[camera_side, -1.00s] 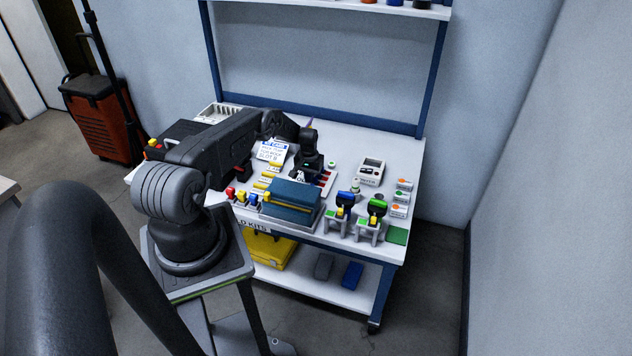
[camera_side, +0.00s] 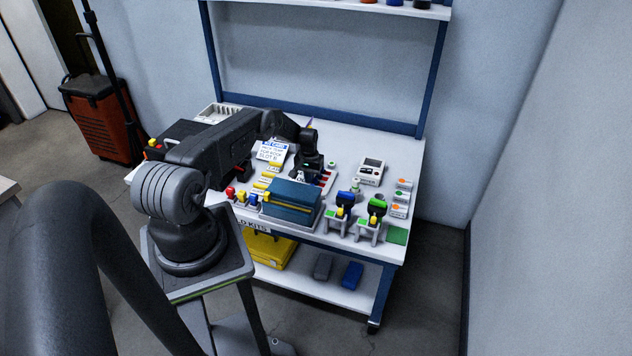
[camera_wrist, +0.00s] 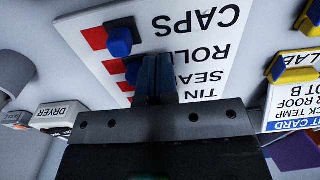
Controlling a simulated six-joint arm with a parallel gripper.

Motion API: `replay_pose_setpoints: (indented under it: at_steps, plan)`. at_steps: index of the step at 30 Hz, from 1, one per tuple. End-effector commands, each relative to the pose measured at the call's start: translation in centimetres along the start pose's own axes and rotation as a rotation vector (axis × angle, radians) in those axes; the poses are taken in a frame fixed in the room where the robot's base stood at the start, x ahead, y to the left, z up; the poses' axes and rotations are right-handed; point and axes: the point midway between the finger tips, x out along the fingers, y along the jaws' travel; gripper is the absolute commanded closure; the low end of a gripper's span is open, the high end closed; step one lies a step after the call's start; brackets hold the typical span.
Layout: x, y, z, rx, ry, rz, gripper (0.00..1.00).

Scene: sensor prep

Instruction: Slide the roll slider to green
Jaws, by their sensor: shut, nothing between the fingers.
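The white slider panel (camera_wrist: 85,20) fills the middle of the wrist view, its labels CAPS, ROLL, SEA… and TIN upside down. The roll slider's blue knob (camera_wrist: 132,71) sits beside its red patch (camera_wrist: 112,66), partly hidden by my fingers. My gripper (camera_wrist: 156,62) is shut and empty, its fingertips low at the roll row, between the knob and the ROLL label. I cannot tell whether they touch the knob. No green mark shows on the visible panel. In the side view my gripper (camera_side: 300,176) is over the panel (camera_side: 327,185), which is small and partly hidden.
The caps slider's blue knob (camera_wrist: 118,41) is close by, also next to red. A dryer box (camera_wrist: 55,118) and a card (camera_wrist: 290,112) flank the panel. A teal case (camera_side: 292,196) stands in front of the panel in the side view.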

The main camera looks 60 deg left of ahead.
Motion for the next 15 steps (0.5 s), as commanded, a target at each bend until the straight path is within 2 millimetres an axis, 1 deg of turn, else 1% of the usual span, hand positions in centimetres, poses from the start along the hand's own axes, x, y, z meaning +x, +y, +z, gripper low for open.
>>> replay_pose_setpoints:
  at_steps: [8, 15]
  plan:
    - [0.0, 0.1, 0.0, 0.0, 0.0, 0.0, 1.0]
    - [0.0, 1.0, 0.0, 0.001, 0.0, 0.0, 1.0]
